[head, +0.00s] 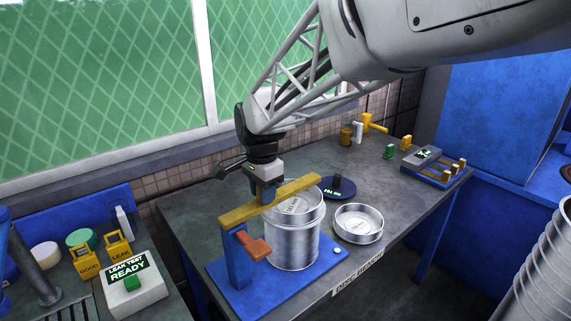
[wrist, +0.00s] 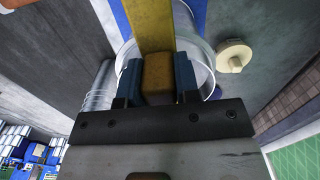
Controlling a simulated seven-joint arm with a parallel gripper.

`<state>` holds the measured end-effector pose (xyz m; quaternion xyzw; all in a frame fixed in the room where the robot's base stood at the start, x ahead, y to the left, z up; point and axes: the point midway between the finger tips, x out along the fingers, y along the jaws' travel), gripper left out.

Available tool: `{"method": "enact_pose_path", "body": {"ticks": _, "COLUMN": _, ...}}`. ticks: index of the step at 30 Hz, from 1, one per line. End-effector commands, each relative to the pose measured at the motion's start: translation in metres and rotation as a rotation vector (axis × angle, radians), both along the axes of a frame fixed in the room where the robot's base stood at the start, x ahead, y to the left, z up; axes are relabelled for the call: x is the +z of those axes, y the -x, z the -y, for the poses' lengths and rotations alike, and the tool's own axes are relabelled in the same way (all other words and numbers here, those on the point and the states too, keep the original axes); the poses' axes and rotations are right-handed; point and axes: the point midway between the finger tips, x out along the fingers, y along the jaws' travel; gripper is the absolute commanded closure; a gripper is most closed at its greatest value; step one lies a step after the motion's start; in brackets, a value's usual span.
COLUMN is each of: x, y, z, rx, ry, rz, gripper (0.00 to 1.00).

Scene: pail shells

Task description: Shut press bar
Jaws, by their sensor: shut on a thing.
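The press is a blue base (head: 232,284) with a blue upright post and a yellow press bar (head: 292,197) that runs across above a metal pail (head: 292,240). An orange handle (head: 253,244) sits on the post. My gripper (head: 265,193) is at the bar from above, its blue fingers on either side of it. In the wrist view my gripper (wrist: 158,80) is shut on the yellow bar (wrist: 153,28), with the pail's round rim (wrist: 203,62) below. The pail stands upright on the base. Whether the bar touches the pail's top cannot be told.
A shallow metal dish (head: 358,223) and a dark round device (head: 338,188) stand on the grey bench (head: 190,213) close to the press. Yellow tools and a blue-framed scale (head: 437,165) are at the back right. A leak test box (head: 133,286) stands at the left.

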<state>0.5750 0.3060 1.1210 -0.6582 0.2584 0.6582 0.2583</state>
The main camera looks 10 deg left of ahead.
Motion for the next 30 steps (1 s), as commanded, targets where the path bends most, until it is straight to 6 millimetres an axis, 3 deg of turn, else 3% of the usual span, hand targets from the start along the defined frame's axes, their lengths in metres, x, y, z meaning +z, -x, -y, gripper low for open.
{"method": "enact_pose_path", "body": {"ticks": 8, "x": 0.000, "y": 0.002, "z": 0.002, "rx": -0.033, "ry": 0.000, "rz": 0.000, "gripper": 1.00}}
{"method": "enact_pose_path", "body": {"ticks": 9, "x": 0.000, "y": 0.002, "z": 0.002, "rx": -0.033, "ry": 0.000, "rz": 0.000, "gripper": 0.66}}
{"method": "enact_pose_path", "body": {"ticks": 13, "x": 0.000, "y": 0.002, "z": 0.002, "rx": -0.032, "ry": 0.000, "rz": 0.000, "gripper": 0.46}}
{"method": "enact_pose_path", "body": {"ticks": 23, "x": 0.001, "y": 0.002, "z": 0.002, "rx": -0.031, "ry": 0.000, "rz": 0.000, "gripper": 0.45}}
{"method": "enact_pose_path", "body": {"ticks": 30, "x": 0.015, "y": 0.002, "z": 0.002, "rx": -0.031, "ry": -0.001, "rz": 0.001, "gripper": 0.45}}
